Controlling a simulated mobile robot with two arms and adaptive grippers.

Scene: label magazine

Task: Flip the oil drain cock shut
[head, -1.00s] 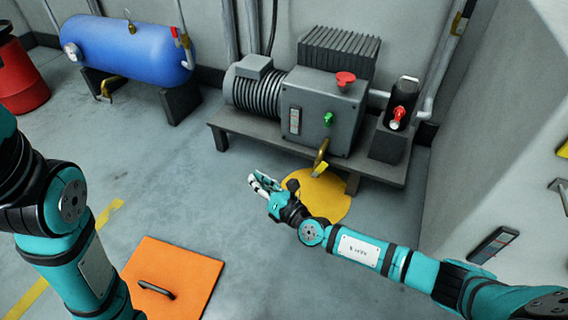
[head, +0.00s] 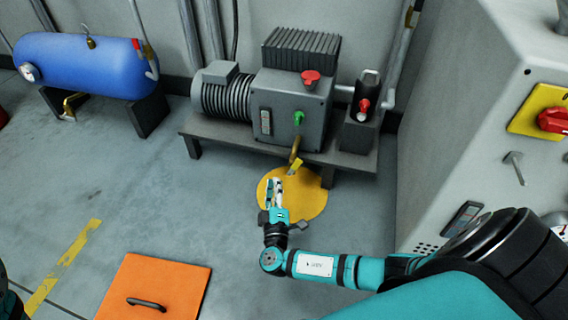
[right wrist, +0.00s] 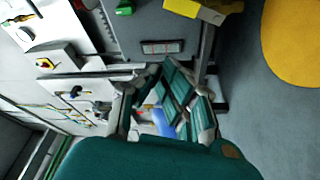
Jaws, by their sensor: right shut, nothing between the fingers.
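The oil drain cock (head: 294,157) is a brass fitting with a yellow lever, hanging from the lower front of the grey pump unit (head: 290,105). In the head view the lever slants down over a yellow disc on the floor. My right gripper (head: 275,185) is just below and left of the cock, fingers pointing up toward it, shut and empty. It appears apart from the lever. In the right wrist view the fingers (right wrist: 168,98) show in the middle, and a yellow piece (right wrist: 190,8), probably the lever, is at the top edge. My left gripper is out of view.
The yellow disc (head: 307,200) lies on the floor under the cock. A green knob (head: 299,118) and red knob (head: 311,76) sit on the pump unit. An orange hatch (head: 180,285) is at front left. A grey cabinet (head: 470,130) stands right.

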